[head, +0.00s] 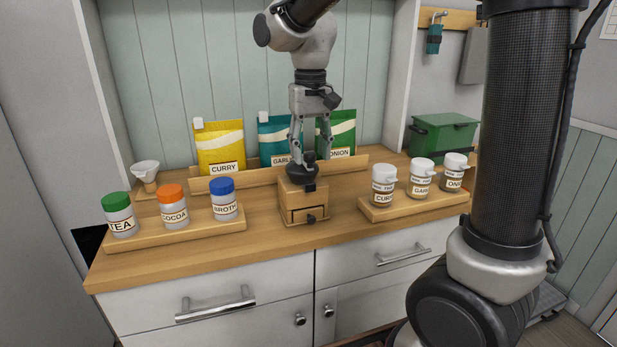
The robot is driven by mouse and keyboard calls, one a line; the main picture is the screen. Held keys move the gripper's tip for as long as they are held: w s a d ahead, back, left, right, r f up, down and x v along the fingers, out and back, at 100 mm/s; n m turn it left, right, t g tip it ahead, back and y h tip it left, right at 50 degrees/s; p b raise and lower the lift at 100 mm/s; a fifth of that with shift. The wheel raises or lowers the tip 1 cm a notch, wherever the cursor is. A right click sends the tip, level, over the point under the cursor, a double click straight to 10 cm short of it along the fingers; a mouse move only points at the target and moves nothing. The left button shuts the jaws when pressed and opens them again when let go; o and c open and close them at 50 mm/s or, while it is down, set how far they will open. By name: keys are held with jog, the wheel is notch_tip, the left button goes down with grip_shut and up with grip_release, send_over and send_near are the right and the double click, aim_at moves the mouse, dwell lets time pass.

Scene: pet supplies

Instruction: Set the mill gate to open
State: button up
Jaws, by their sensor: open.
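The mill (303,201) stands in the middle of the wooden counter. It has a wooden box body, a dark round top, a dark part on its upper front edge and a front drawer with a dark knob. My gripper (310,153) points down at the mill's top, its open fingers apart on either side of a small dark upright part. I cannot tell whether the fingers touch it. The gate is too small and partly hidden to make out its setting.
Tea, cocoa and broth jars (174,207) stand on a left tray; labelled white-lidded shakers (420,179) stand on a right tray. Curry (221,149), garlic and onion bags stand behind a wooden rail. A funnel (146,174) and green box (442,136) are farther out. Counter beside the mill is clear.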

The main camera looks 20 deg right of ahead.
aim_at(310, 168)
notch_tip(310, 168, down, 8)
jog(key=shift+r, duration=0.1)
dwell(0.4)
jog(key=shift+c, duration=0.2)
